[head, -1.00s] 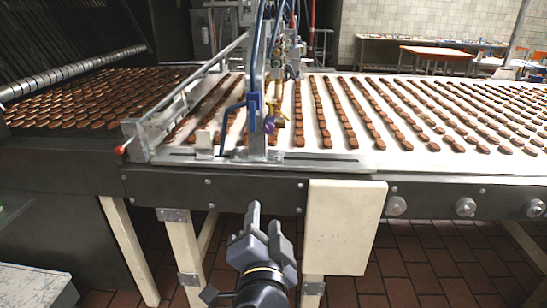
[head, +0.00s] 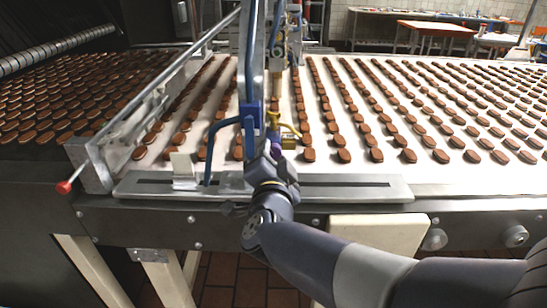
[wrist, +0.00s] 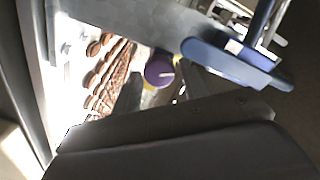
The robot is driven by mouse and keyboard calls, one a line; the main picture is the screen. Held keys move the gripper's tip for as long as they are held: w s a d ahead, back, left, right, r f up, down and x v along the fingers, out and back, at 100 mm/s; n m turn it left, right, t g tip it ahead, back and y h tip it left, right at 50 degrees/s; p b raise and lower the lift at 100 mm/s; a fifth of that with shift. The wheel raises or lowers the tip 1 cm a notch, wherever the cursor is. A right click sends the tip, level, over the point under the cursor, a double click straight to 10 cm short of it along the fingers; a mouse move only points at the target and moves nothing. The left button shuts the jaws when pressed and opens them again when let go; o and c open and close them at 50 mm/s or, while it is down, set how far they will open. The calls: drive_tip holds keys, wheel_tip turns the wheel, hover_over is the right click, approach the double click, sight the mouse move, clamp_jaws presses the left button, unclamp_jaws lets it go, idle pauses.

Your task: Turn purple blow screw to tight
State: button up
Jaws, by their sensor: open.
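The purple blow screw (head: 289,143) is a small knob low on the blowing fixture above the conveyor, beside yellow fittings (head: 288,128). In the wrist view the purple screw (wrist: 159,68) shows as a round knob beyond the fingertips, roughly between them. My gripper (head: 275,160) is right at the fixture in the head view, partly covering its lower part. In the wrist view my gripper (wrist: 160,88) is open, with one finger on each side of the knob. I cannot tell whether the fingers touch it.
A blue lever (head: 213,140) stands left of the screw, and a blue clamp (head: 250,117) sits on the upright. A metal rail plate (head: 350,189) runs along the conveyor's front edge. Rows of brown biscuits (head: 410,110) cover the white belt.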

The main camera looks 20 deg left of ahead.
drive_tip(key=c, duration=0.7)
drive_tip(key=shift+f+m+b, duration=0.15)
drive_tip(key=shift+m+b, duration=0.25)
drive_tip(key=m+b, duration=0.2)
drive_tip(key=b, duration=0.1)
drive_tip(key=shift+f+m, duration=0.15)
drive_tip(key=shift+m, duration=0.25)
drive_tip(key=m+b, duration=0.5)
drive_tip(key=m, duration=0.1)
drive_tip(key=m+b, duration=0.4)
drive_tip(key=m, duration=0.2)
drive_tip(key=shift+m, duration=0.3)
drive_tip(key=m+b, duration=0.3)
drive_tip(key=m, duration=0.2)
drive_tip(key=shift+m+b, duration=0.3)
drive_tip(key=shift+b, duration=0.05)
